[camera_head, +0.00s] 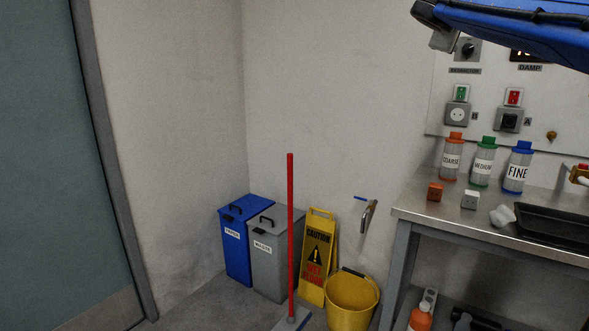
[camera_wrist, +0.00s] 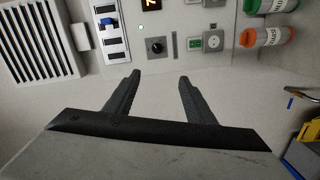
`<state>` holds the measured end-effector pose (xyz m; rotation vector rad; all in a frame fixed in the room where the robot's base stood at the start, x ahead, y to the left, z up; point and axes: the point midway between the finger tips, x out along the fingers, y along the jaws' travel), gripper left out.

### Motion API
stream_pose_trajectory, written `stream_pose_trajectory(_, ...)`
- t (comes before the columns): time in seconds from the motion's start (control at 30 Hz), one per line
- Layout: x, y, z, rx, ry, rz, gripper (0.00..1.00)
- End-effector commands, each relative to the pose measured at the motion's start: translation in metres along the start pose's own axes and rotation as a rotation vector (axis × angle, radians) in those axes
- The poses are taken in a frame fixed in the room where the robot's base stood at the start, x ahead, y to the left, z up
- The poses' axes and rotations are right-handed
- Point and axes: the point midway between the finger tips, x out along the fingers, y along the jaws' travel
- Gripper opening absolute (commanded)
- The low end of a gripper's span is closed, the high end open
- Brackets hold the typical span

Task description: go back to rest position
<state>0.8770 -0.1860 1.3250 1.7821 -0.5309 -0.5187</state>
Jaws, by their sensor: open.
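My gripper (camera_wrist: 159,82) shows in the wrist view with its two dark fingers spread apart and nothing between them. Beyond the fingertips is the wall panel with a black knob (camera_wrist: 156,46) and a grey socket box (camera_wrist: 212,41). No finger touches the panel in this view. In the head view, my blue arm crosses the top right corner in front of the panel (camera_head: 478,112); my gripper's fingers do not show there.
A steel bench (camera_head: 418,212) at right carries COARSE (camera_head: 452,160), MEDIUM (camera_head: 484,163) and FINE (camera_head: 518,170) bottles and a black tray (camera_head: 545,217). Bins (camera_head: 236,262), a red-handled mop (camera_head: 290,225), a caution sign (camera_head: 317,255) and a yellow bucket (camera_head: 351,302) stand on the floor.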

Motion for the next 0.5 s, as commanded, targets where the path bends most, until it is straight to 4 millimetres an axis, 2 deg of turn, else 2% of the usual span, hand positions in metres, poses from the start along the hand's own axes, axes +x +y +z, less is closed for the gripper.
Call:
stream_pose_trajectory(0.27, -0.011, -0.030, 0.019, 0.044, -0.012, -0.070, 0.50)
stream_pose_trajectory(0.5, -0.029, -0.074, 0.046, 0.107, -0.034, -0.168, 0.50)
